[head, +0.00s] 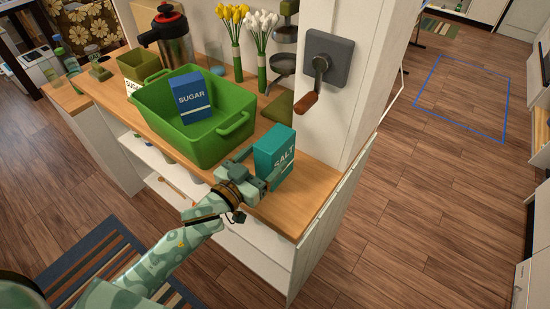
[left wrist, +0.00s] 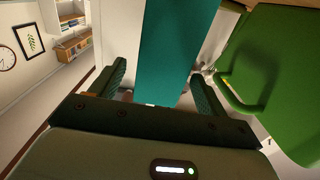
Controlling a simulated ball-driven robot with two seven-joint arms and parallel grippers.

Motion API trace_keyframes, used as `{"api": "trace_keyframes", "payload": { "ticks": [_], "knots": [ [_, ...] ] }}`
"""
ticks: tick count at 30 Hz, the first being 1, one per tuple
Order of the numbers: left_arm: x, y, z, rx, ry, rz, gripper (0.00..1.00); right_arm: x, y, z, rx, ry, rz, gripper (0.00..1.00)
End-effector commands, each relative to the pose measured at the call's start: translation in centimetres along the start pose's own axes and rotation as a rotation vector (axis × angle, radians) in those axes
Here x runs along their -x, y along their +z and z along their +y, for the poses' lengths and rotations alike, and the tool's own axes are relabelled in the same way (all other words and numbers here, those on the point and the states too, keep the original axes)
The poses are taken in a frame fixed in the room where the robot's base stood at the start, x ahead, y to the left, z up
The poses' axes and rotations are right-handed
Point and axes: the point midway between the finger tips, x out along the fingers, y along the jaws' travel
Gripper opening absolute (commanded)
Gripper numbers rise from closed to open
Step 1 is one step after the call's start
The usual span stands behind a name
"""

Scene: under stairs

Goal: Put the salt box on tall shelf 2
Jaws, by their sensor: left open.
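The teal salt box (head: 275,157) stands upright on the wooden top of the cabinet, near its front right corner. My left gripper (head: 257,181) is at the box, its fingers open on the near side of it. In the left wrist view the box (left wrist: 175,50) rises between the two open fingers, with a gap visible beside it. I cannot tell whether either finger touches it. My right gripper is not in view. No shelf marked as tall shelf 2 can be made out.
A green basket (head: 178,133) holding a blue sugar box (head: 190,98) stands left of the salt box. A post with a wall-mounted grinder (head: 322,70) rises behind it. Flower vases (head: 237,62) and a dark flask (head: 172,40) stand further back. Wood floor (head: 420,200) is clear at right.

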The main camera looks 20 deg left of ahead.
Motion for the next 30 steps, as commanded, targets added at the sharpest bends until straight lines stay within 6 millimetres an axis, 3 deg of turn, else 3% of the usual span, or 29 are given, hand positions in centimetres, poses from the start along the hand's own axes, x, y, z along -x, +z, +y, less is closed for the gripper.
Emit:
{"api": "trace_keyframes", "payload": {
  "ticks": [10,18,20,25,30],
  "knots": [
    [-4.8,0.3,-0.1,0.001,0.000,0.001,0.75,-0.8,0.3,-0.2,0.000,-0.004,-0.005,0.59],
    [-5.2,0.2,0.0,0.001,0.000,-0.001,0.75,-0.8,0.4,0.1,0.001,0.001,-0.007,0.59],
    [-5.2,0.2,-0.1,0.001,0.000,0.000,0.62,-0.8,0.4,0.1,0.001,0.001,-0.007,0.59],
    [-5.2,0.2,-0.1,0.001,0.000,-0.001,0.16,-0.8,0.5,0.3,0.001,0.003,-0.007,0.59],
    [-5.2,0.2,-0.1,0.001,0.001,0.001,0.11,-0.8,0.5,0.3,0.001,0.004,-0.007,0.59]
  ]
}}
